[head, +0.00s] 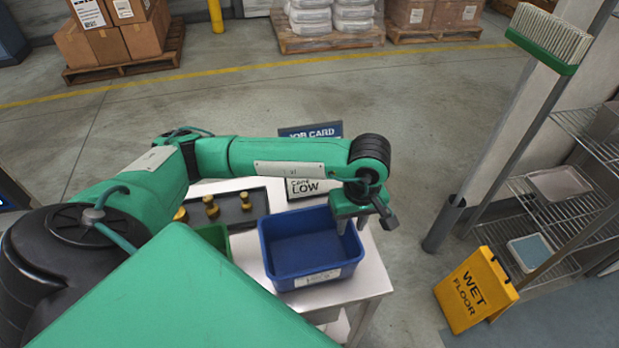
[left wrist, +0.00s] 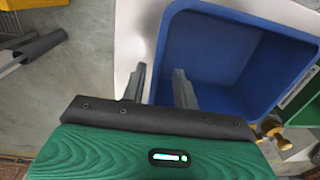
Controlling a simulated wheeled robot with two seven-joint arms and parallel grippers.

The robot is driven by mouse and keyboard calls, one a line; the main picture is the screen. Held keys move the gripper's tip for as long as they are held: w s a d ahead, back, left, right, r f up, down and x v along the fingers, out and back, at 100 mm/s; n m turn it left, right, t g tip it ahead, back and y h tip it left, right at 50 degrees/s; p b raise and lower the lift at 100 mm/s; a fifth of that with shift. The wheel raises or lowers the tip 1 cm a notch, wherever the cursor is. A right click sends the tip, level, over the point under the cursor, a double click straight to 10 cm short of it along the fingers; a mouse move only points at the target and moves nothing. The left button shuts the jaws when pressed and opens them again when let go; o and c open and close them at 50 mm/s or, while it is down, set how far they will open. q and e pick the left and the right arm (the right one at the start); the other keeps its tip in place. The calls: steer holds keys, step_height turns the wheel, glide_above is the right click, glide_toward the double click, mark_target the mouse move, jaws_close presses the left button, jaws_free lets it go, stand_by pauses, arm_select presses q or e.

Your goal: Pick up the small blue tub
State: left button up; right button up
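The small blue tub (head: 287,274) stands upright and empty on the white table, a pale label on its front wall. My left gripper (head: 352,224) points down at the tub's right wall. In the left wrist view, its two fingers (left wrist: 159,72) are apart, with the edge of the blue tub (left wrist: 215,30) between them. One finger is outside the tub and the other over its inside. Whether either finger touches the wall cannot be told. My right gripper is not in view.
A green tub (head: 214,236) sits close to the left, partly hidden by my arm. A dark tray (head: 236,217) with brass weights and a job card sign (head: 312,131) stand behind. A yellow wet floor sign (head: 474,290) and wire shelving (head: 560,212) are at the right.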

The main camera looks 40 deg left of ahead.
mark_target(350, 235)
arm_select(q)
steer(key=shift+f, duration=0.35)
step_height(350, 235, down, 4)
steer(key=shift+r+p, duration=0.25)
steer(key=shift+p, duration=0.7)
steer(key=shift+f, duration=0.4)
jaws_close()
